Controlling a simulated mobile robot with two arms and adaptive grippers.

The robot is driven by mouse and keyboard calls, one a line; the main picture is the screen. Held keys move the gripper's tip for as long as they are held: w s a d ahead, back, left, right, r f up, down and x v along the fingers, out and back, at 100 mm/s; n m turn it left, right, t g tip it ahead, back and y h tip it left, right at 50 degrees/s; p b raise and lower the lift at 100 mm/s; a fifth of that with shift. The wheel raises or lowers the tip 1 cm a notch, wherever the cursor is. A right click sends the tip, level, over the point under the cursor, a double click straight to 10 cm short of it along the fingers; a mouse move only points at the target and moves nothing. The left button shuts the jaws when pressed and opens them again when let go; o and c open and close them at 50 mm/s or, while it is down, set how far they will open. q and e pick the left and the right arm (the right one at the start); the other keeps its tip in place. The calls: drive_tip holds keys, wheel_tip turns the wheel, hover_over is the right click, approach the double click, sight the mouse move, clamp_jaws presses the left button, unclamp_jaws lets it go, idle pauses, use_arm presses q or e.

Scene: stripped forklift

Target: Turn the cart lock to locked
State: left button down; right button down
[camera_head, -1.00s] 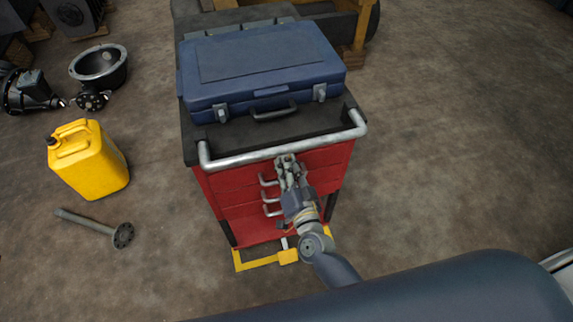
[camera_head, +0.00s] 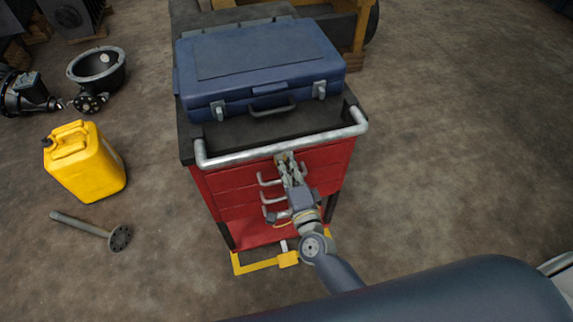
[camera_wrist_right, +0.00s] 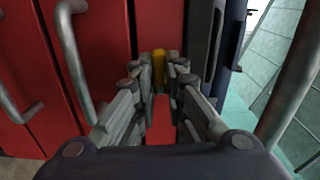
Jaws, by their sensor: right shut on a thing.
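The red tool cart (camera_head: 235,190) stands in the middle of the head view, with its drawer front toward me. The cart lock (camera_wrist_right: 159,68) shows in the right wrist view as a small yellow-brass piece on the red front. My right gripper (camera_head: 286,163) reaches the top of the drawer front, just under the push bar. In the wrist view its fingers (camera_wrist_right: 159,75) are closed around the lock, with their tips on either side of it. The fingers hide part of the lock, and I cannot read its position. My left gripper is not in view.
A silver push bar (camera_head: 235,158) runs just above my right gripper, and drawer handles (camera_head: 268,180) are beside it. A blue case (camera_head: 260,65) lies on the cart. A yellow floor frame (camera_head: 262,265) is at its foot. A yellow jerrycan (camera_head: 85,165) stands left.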

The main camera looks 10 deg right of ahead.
drive_tip(key=shift+w+d+r+m, duration=0.15)
drive_tip(key=shift+r+m, duration=0.15)
drive_tip(key=shift+m, duration=0.2)
drive_tip(key=c, duration=1.6)
unclamp_jaws()
drive_tip(key=shift+c, duration=0.2)
drive_tip(key=shift+f, duration=0.25)
drive_tip(key=s, duration=1.1)
drive_tip(key=shift+s+d, duration=0.35)
drive_tip(key=shift+s, duration=0.05)
